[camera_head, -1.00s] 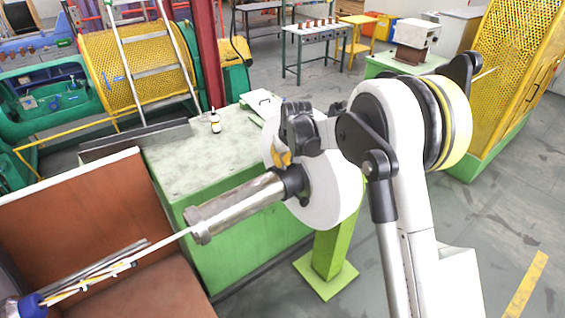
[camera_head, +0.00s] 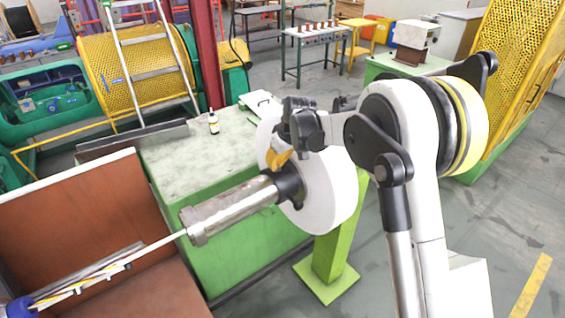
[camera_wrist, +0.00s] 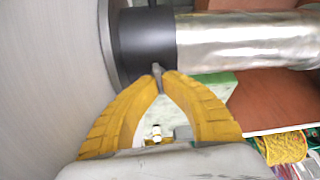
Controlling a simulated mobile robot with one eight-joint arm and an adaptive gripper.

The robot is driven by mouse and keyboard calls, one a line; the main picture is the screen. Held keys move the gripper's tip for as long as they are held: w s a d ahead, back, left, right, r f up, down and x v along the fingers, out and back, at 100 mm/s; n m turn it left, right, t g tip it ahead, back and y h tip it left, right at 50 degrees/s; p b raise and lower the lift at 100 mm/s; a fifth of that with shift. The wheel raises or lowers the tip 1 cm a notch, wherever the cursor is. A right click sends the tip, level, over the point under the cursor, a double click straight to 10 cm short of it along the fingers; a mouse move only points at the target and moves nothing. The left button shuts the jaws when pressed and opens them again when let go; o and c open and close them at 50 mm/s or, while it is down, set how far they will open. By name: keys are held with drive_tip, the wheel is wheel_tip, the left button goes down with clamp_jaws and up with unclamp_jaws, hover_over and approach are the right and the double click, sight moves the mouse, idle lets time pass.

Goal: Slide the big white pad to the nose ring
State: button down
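The big white pad (camera_head: 332,190) is a thick white disc on edge around a steel tube (camera_head: 235,207), partly hidden by my arm in the head view. A black collar (camera_head: 290,184) sits on the tube against the pad's left face; it shows in the wrist view (camera_wrist: 146,35) beside the pad (camera_wrist: 45,70). A wider steel ring (camera_head: 192,228) ends the tube at the left, perhaps the nose ring. My gripper (camera_wrist: 161,77) has its yellow fingertips nearly together, shut on a small grey pin at the collar's lower edge. In the head view my gripper (camera_head: 280,158) is above the collar.
A green bench (camera_head: 190,155) stands behind the tube, with a small bottle (camera_head: 213,123) on it. A brown-walled trough (camera_head: 90,215) lies at the left, with a white rod (camera_head: 130,256) running to the tube. A green post (camera_head: 328,262) stands below the pad.

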drive_tip(key=s+a, duration=0.1)
drive_tip(key=a, duration=0.1)
drive_tip(key=s+a, duration=0.3)
drive_tip(key=a, duration=0.1)
drive_tip(key=shift+s+a+b, duration=0.3)
drive_tip(key=shift+a+b, duration=0.05)
drive_tip(key=shift+b, duration=0.05)
drive_tip(key=c, duration=1.6)
unclamp_jaws()
drive_tip(key=shift+w+d, duration=0.1)
drive_tip(key=v, duration=0.7)
drive_tip(key=shift+r, duration=0.25)
